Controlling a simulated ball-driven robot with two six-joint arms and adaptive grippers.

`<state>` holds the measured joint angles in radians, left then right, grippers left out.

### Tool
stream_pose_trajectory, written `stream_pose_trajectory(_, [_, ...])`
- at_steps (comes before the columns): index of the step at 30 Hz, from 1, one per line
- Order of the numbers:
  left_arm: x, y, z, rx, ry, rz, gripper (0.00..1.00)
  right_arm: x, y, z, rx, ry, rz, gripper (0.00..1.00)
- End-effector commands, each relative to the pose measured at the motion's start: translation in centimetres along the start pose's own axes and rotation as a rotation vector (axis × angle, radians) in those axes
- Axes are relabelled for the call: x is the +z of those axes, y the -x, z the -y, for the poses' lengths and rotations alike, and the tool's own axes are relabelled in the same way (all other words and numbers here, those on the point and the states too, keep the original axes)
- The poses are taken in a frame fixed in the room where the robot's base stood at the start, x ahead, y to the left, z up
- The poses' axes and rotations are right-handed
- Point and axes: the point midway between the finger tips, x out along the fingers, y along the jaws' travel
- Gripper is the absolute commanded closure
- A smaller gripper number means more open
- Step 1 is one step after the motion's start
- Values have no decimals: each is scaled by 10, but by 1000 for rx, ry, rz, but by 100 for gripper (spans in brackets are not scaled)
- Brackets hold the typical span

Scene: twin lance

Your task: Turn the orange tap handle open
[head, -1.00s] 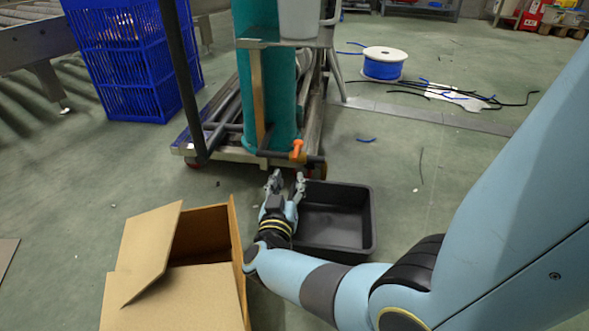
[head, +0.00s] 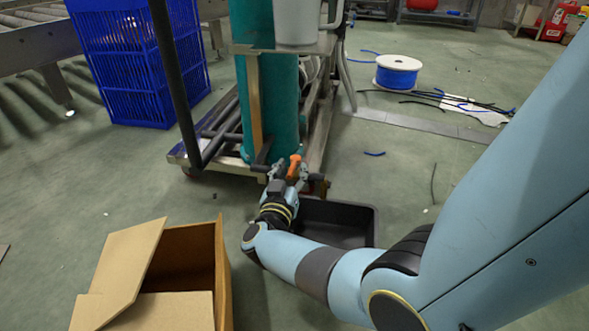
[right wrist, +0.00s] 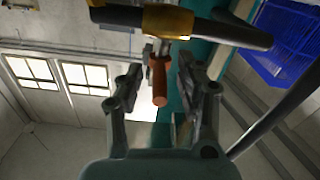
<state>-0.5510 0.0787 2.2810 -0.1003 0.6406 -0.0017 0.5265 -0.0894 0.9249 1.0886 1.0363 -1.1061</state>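The orange tap handle (head: 294,165) sits on a dark pipe low at the front of the trolley with the teal cylinder. In the right wrist view the handle (right wrist: 159,82) points toward me from a brass-coloured valve body (right wrist: 167,21). My right gripper (head: 289,172) is at the handle, with one finger on each side of it. In the right wrist view its fingers (right wrist: 168,68) are apart, with a visible gap to the handle at least on the right. My left gripper is in neither view.
A black tray (head: 338,222) stands on the floor under and beside my right forearm. An open cardboard box (head: 222,275) stands left of it. The trolley's dark upright bar (head: 172,75) rises left of the teal cylinder (head: 276,110). A blue cable spool (head: 397,72) lies farther back.

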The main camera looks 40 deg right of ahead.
Motion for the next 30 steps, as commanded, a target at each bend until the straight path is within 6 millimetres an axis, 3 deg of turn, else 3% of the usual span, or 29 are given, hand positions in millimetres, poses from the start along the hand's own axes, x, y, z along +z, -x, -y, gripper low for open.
stream_pose_trajectory(8, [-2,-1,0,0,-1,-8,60,0,-1,0,0,0,0,63])
stream_pose_trajectory(17, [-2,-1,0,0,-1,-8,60,0,0,0,0,0,0,100])
stream_pose_trajectory(30, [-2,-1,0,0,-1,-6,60,0,0,0,-1,0,0,100])
